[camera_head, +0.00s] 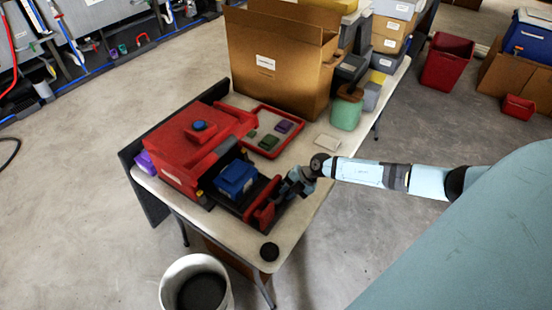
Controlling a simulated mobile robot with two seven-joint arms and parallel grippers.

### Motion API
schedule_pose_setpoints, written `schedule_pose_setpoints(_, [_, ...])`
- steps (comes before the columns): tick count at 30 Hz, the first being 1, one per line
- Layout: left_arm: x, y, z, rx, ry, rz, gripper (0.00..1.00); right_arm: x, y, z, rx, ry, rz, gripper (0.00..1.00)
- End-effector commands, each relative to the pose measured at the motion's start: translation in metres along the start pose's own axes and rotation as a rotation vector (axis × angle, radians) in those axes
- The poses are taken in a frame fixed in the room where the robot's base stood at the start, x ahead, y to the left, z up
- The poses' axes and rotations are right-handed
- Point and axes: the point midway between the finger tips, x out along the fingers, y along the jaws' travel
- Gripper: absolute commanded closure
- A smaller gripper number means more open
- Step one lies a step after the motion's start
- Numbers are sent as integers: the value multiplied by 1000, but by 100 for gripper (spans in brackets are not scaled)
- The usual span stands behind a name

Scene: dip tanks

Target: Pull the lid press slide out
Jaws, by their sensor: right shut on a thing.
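The lid press (190,145) is a red box with a blue button on top, standing on the left part of the table. Its dark slide (236,200) sticks out toward the lower right and carries a blue container (236,178). The slide ends in a red front piece with a handle (264,204). My right gripper (284,196) comes in from the right and is shut on the handle; its fingertips are small and partly hidden. My left gripper is out of view.
A red tray (246,109) with green and purple pieces lies behind the press. A cardboard box (274,75) and a green container (345,112) stand farther back. A white bin (168,292) stands on the floor.

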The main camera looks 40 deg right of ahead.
Motion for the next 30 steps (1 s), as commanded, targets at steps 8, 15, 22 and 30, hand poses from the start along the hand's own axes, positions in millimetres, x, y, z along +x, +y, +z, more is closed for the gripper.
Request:
schedule_pose_setpoints(8, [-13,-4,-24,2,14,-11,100,-23,-34,-11,1,3,-2,100])
schedule_pose_setpoints(15, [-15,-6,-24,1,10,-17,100,-27,-45,-13,0,4,0,100])
schedule_pose_setpoints(22, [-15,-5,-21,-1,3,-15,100,-27,-46,-13,0,3,1,100])
schedule_pose_setpoints(30, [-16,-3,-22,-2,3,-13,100,-27,-46,-13,0,3,0,56])
